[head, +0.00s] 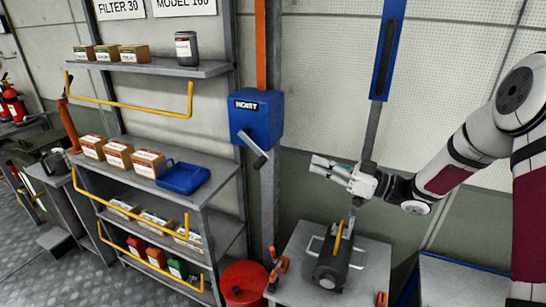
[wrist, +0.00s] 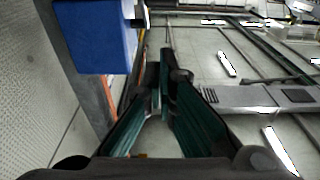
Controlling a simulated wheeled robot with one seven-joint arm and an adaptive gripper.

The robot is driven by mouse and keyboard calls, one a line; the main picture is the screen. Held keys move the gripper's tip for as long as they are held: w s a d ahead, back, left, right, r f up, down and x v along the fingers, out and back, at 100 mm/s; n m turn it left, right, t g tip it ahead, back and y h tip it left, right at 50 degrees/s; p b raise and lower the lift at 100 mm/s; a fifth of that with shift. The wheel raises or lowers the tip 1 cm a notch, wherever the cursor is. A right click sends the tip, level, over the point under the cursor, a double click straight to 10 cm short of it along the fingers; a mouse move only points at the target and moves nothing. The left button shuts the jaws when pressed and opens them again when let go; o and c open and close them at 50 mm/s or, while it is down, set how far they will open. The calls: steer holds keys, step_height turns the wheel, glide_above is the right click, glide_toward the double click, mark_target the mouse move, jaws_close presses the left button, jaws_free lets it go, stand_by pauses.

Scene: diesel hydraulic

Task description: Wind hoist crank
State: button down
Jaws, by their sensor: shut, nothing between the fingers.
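The blue hoist box (head: 255,118), marked HOIST, is fixed to a grey post. Its crank (head: 252,145) slants down to the right from the box front and ends in a dark handle (head: 260,162). My gripper (head: 314,166) is to the right of the crank handle, with a visible gap between them in the head view. Its fingers point left and are shut on nothing. In the wrist view the fingers (wrist: 163,68) come together near the middle, and the blue box is at the upper left. I cannot clearly make out the crank handle there.
A shelf rack (head: 215,192) with yellow rails, boxes and a blue tray (head: 183,177) stands left of the post. A bench (head: 368,270) with a dark motor-like unit (head: 332,268) is below my gripper. A red drum (head: 244,283) stands at the post's foot.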

steer(key=f+p+x, duration=0.2)
steer(key=x, duration=1)
steer(key=shift+w+a+f, duration=0.15)
steer(key=shift+a+f, duration=0.15)
steer(key=shift+a, duration=0.2)
steer(key=shift+w+f, duration=0.1)
steer(key=shift+f+y+b, duration=0.25)
steer(key=shift+y+b, duration=0.05)
steer(key=shift+b, duration=0.8)
